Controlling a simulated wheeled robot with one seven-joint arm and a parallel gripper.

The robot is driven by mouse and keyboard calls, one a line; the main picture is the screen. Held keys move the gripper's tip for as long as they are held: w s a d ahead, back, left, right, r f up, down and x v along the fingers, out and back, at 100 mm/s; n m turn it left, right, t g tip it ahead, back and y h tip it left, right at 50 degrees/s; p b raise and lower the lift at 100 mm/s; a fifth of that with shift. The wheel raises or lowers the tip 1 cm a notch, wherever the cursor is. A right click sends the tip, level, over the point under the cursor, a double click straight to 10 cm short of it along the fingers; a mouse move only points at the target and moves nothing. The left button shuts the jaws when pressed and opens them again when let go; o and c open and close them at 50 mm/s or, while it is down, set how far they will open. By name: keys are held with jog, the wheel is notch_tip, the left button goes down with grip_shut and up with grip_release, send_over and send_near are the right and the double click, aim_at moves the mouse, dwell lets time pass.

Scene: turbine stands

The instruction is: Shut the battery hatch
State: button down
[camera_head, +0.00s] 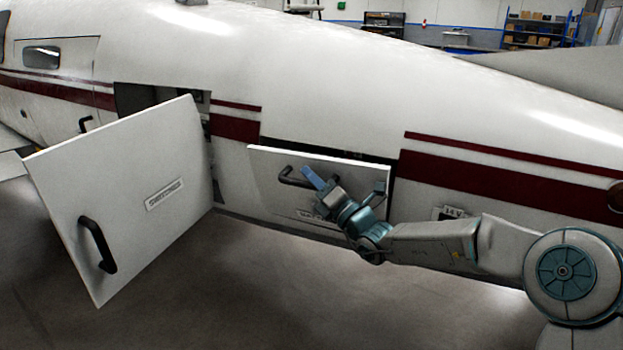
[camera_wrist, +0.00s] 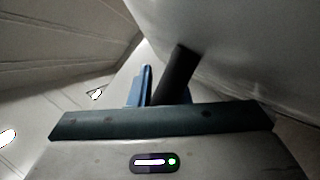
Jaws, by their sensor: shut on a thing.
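A white hatch panel (camera_head: 270,170) with a black handle (camera_head: 290,177) sits in the right opening of the fuselage. It is ajar, with a dark gap along its top and right edge. My gripper (camera_head: 314,178) is at this handle and shut on it, its blue fingers partly covering it. In the wrist view the dark handle (camera_wrist: 176,74) stands beside a blue finger (camera_wrist: 141,88) of my gripper. The hatch label is partly hidden and unreadable, so I cannot confirm from it which hatch is the battery hatch.
A second white hatch (camera_head: 130,165), with a label and black handle (camera_head: 98,245), stands wide open at the left, swung out from the fuselage. A small "24 V" style plate (camera_head: 452,213) is right of the ajar hatch. The floor (camera_head: 300,290) in front is clear.

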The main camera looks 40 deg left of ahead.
jog(key=shift+w+d+f, duration=0.2)
jog(key=shift+w+f, duration=0.1)
jog(key=shift+f, duration=0.3)
jog(key=c, duration=1.4)
grip_release()
jog(key=shift+w, duration=0.15)
jog(key=shift+o, duration=0.2)
jog(key=b+v, duration=0.2)
jog(key=v, duration=1.1)
jog(key=shift+d, duration=0.3)
